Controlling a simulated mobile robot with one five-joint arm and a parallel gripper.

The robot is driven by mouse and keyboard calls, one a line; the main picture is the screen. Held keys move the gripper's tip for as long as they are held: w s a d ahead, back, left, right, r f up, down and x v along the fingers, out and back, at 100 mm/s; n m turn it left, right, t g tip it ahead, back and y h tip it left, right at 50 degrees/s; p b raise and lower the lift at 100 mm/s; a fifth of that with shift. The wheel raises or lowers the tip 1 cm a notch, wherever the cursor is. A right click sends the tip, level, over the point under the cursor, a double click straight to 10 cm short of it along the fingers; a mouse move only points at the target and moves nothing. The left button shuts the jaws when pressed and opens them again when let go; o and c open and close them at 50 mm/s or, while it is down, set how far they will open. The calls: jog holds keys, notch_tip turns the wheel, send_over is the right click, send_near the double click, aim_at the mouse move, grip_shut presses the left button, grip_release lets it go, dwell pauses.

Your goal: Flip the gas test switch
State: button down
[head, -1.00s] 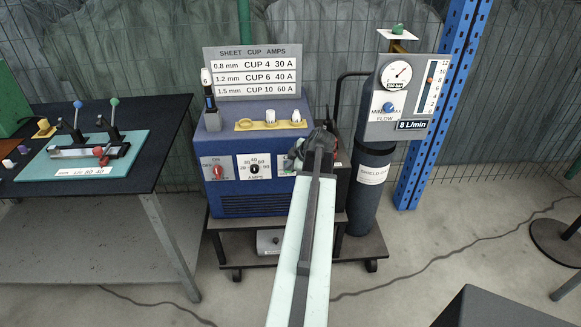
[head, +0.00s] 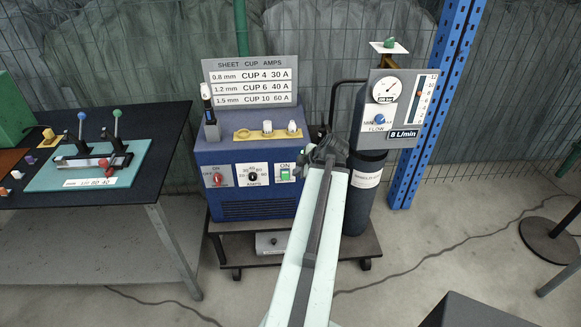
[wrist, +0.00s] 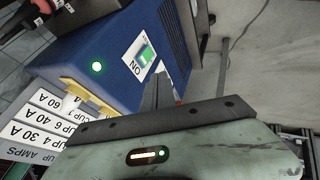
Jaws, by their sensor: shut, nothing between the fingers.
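A rocker switch with a green part and an "ON" label (head: 285,173) is on the right of the blue welder's front panel; I take it as the gas test switch. It also shows in the wrist view (wrist: 147,55), with "ON" readable beside it. My gripper (head: 325,148) is in front of the welder's right edge, to the right of the switch and apart from it in the picture. In the wrist view my gripper's fingers (wrist: 158,92) are shut and empty, close below the switch. The fingertips are hard to make out in the head view.
The welder (head: 250,190) has a red knob (head: 217,180) and an amps dial (head: 252,176). A green light (wrist: 97,67) glows on it in the wrist view. A gas cylinder (head: 367,200) with a flow panel stands right. A dark workbench (head: 120,195) stands left.

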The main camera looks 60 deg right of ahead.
jog(key=shift+s+a+r, duration=0.1)
jog(key=shift+r, duration=0.15)
jog(key=w+a+f+m+g+y, duration=0.1)
jog(key=w+a+f+g+y, duration=0.1)
jog(key=w+a, duration=1)
jog(key=w+a+f+m+g+y, duration=0.1)
jog(key=w+a+f+y, duration=0.1)
jog(key=w+a, duration=0.9)
jog(key=w+a+f+m+g+h, duration=0.1)
jog(key=a+m+g, duration=0.2)
jog(key=a, duration=3)
jog(key=shift+w+m+g, duration=0.4)
jog(key=shift+g, duration=0.1)
